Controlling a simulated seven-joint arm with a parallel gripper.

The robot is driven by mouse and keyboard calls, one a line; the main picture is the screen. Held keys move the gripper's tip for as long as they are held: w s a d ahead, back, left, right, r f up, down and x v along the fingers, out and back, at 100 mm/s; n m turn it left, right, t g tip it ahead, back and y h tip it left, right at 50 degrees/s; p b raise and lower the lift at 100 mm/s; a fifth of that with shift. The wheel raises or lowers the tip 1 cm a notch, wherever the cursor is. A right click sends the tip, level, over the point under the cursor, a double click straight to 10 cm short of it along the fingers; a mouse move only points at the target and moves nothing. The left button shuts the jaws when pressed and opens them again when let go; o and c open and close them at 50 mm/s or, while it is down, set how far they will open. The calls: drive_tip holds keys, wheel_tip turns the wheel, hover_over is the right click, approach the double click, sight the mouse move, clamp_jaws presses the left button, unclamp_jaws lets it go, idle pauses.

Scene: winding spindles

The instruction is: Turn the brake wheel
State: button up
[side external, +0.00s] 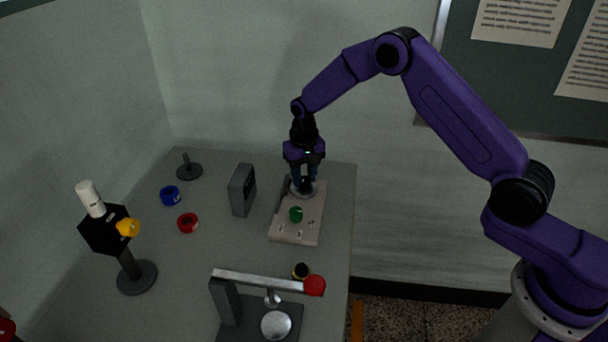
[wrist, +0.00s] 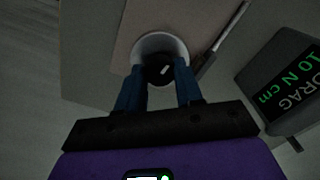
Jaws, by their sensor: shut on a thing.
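My gripper (side external: 304,184) points down over the far end of a beige board (side external: 284,234). In the wrist view its two blue fingers (wrist: 160,80) are shut on a dark round knob with a white mark (wrist: 158,69), which looks like the brake wheel. The knob sits in or on a pale round ring (wrist: 158,41) on the board. The knob's sides are partly hidden by the fingers.
Blue (side external: 170,196) and red (side external: 188,223) rings lie to the left. A black hexagonal device with a yellow knob (side external: 128,228) stands front left.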

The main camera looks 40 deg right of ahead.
sight(304, 179)
drive_tip(key=m, duration=0.3)
drive_tip(key=shift+r+m, duration=0.1)
drive_tip(key=shift+m, duration=2.2)
drive_tip(key=o, duration=1)
drive_tip(key=shift+o, duration=0.2)
wheel_tip(304, 179, up, 17)
drive_tip(key=shift+r, duration=0.2)
